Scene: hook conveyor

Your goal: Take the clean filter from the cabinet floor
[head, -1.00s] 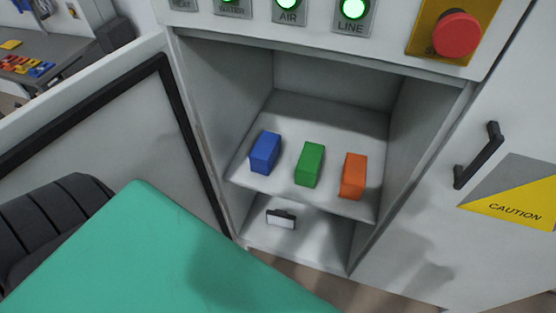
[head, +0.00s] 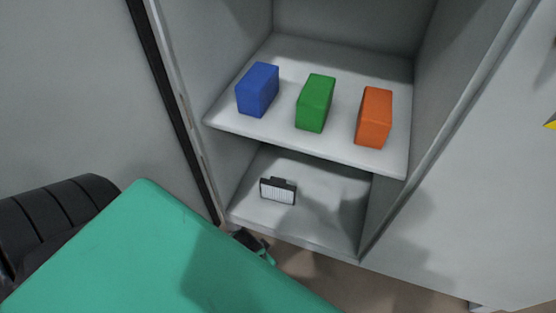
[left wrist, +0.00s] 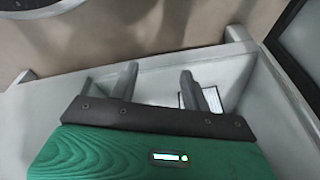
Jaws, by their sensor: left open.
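The clean filter (head: 278,193), a small white pleated block with a dark frame and a small dark tab on top, stands on the cabinet floor (head: 325,205) under the shelf. It also shows in the left wrist view (left wrist: 207,100), partly hidden behind the right-hand finger. My left gripper (left wrist: 158,72) is open with nothing between its fingers. In the head view only a dark part of the left gripper (head: 255,243) shows, just outside the cabinet's front edge, below the filter; my green arm hides the rest. My right gripper is not in view.
A blue block (head: 258,90), a green block (head: 315,103) and an orange block (head: 374,117) stand on the shelf (head: 270,135) above the filter. The open cabinet door (head: 70,90) is on the left. The cabinet floor right of the filter is clear.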

